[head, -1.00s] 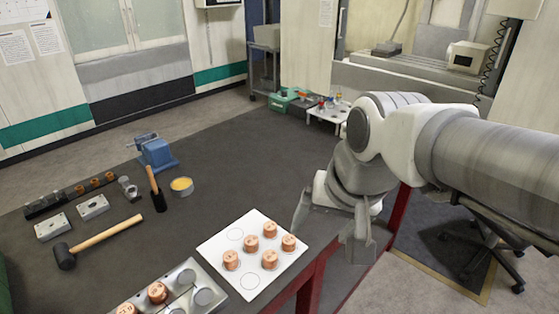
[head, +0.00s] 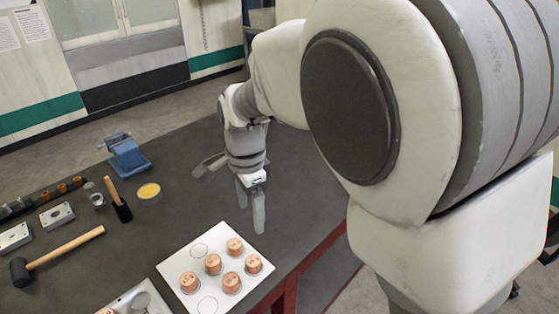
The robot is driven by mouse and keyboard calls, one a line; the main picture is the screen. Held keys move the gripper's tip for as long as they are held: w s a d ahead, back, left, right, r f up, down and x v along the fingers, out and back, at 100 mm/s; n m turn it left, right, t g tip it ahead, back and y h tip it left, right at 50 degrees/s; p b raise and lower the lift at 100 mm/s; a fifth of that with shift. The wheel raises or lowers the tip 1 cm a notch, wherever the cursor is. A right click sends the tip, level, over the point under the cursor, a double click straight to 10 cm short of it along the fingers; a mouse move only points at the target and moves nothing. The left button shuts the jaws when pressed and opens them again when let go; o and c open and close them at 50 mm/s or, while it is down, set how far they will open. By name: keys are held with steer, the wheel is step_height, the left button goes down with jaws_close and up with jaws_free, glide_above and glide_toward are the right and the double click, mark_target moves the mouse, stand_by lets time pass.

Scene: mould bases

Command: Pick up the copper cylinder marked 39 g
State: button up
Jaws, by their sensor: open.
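Several copper cylinders stand on a white board (head: 172,266) near the table's front edge: a far one (head: 235,245), a middle one (head: 213,263), a right one (head: 253,264), a left one (head: 190,282) and a near one (head: 231,283). Their tops bear markings too small to read, so I cannot tell which is 39 g. My gripper (head: 250,205) is open and empty, fingers pointing down. In the picture it is just beyond the board's far corner, apart from the cylinders. Its height above the table is hard to tell.
A metal tray (head: 143,301) is cut off at the bottom edge, with part of another copper cylinder (head: 107,311). A mallet (head: 62,256), metal blocks, a second hammer (head: 118,198), a yellow-topped tin (head: 149,191) and a blue vise (head: 126,153) stand left. My arm hides the right side.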

glide_above(253, 261)
step_height(253, 261, down, 12)
steer(key=shift+w+d+f+b, duration=0.1)
steer(key=shift+w+d+b, duration=0.05)
steer(key=shift+b, duration=0.2)
steer(key=shift+f, duration=2.75)
jaws_close()
